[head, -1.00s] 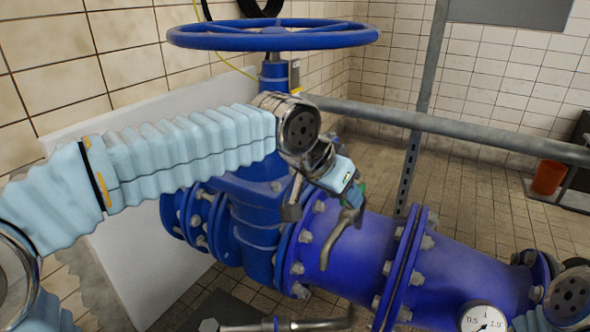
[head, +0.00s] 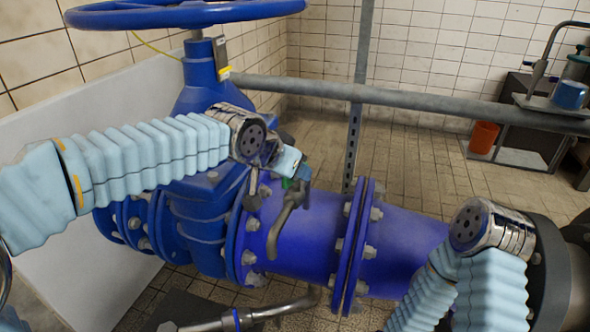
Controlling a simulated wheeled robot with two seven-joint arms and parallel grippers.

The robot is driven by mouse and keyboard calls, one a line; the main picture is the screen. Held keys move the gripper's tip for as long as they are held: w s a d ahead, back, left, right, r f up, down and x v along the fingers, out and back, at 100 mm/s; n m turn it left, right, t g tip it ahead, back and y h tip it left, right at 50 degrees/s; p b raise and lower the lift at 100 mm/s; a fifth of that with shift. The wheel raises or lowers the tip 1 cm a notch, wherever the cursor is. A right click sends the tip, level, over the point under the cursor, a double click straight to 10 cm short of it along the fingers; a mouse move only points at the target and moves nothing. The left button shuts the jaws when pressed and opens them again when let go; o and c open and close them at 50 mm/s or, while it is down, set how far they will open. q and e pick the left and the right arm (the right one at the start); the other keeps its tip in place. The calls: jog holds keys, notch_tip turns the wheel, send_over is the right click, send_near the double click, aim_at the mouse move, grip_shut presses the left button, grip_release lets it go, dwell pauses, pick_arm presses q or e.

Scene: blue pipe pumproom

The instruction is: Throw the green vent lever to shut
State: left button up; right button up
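My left gripper (head: 295,170) is over the blue pipe (head: 320,235), just right of the flanged valve body. A small patch of green, seemingly the vent lever (head: 304,172), shows at the gripper's end; most of it is hidden. I cannot tell whether the gripper touches it or how its fingers stand. A curved grey metal piece (head: 283,222) hangs just below, in front of the pipe; its attachment is hidden. My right arm is at the lower right, its round joint (head: 486,228) in front of the pipe. The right gripper does not show.
A large blue handwheel (head: 185,12) stands upper left above the blue valve body (head: 205,215). A grey rail (head: 420,98) crosses behind the pipe, with an upright post (head: 357,110). An orange bucket (head: 483,137) stands at the back right. Tiled floor lies open behind.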

pick_arm(q)
jog(key=shift+w+d+f, duration=0.2)
jog(key=shift+w+f, duration=0.05)
jog(key=shift+f, duration=0.1)
jog(key=shift+c, duration=0.3)
